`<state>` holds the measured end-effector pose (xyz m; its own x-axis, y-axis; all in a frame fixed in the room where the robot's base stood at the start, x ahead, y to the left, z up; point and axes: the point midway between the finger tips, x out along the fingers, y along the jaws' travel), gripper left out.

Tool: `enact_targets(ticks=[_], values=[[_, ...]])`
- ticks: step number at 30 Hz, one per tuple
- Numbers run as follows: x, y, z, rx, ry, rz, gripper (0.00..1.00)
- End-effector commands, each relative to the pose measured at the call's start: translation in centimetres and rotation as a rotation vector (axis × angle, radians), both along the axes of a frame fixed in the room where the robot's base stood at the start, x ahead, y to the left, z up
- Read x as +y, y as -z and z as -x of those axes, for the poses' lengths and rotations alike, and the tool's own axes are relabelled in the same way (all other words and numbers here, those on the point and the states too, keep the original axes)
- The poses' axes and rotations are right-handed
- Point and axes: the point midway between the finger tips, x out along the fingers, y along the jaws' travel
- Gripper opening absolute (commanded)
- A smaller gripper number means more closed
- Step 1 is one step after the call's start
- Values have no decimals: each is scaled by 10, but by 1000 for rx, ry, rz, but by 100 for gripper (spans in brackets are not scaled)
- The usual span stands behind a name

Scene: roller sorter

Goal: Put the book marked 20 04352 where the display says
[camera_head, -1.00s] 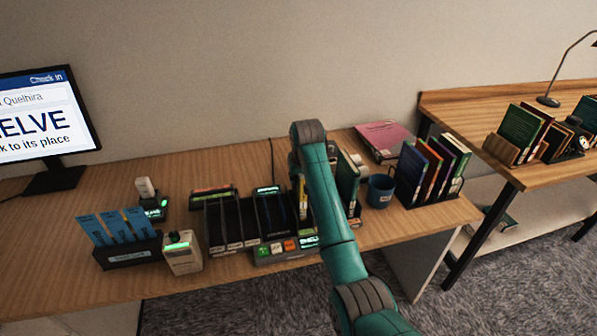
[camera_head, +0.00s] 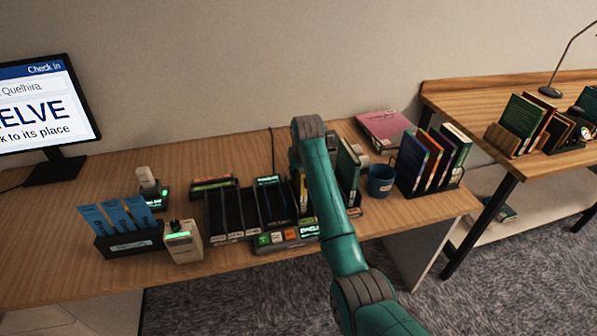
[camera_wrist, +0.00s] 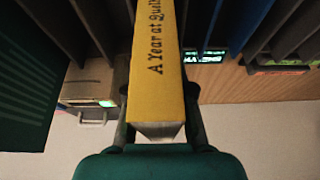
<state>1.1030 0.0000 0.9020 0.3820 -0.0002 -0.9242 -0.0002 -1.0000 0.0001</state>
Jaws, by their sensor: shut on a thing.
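A yellow book (camera_wrist: 158,80) with "A Year at Quel…" on its spine fills the middle of the wrist view. My gripper (camera_wrist: 159,114) is shut on it, one finger on each side. In the head view only a yellow strip of the book (camera_head: 302,192) shows beside my arm, which hides the gripper. The number 20 04352 cannot be read. The display (camera_head: 38,108) at the left is partly cut off; it reads "Check in", "Quelhira", "…ELVE" and "…k to its place".
Dark slotted sorter bins (camera_head: 232,212) stand left of my arm. A green book (camera_head: 347,172), blue mug (camera_head: 380,181) and row of books (camera_head: 432,160) stand to its right. A card holder (camera_head: 130,243) and scanner (camera_head: 183,243) are at front left. A second table (camera_head: 556,164) holds more books.

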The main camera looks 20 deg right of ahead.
Motion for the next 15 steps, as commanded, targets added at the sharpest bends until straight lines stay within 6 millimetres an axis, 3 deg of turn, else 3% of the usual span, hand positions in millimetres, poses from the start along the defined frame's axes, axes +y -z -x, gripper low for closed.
enact_targets(ticks=[13,14,15], values=[[0,8,0,0,0,0,0],[0,7,0,0,0,0,27],[0,7,0,0,0,0,37]])
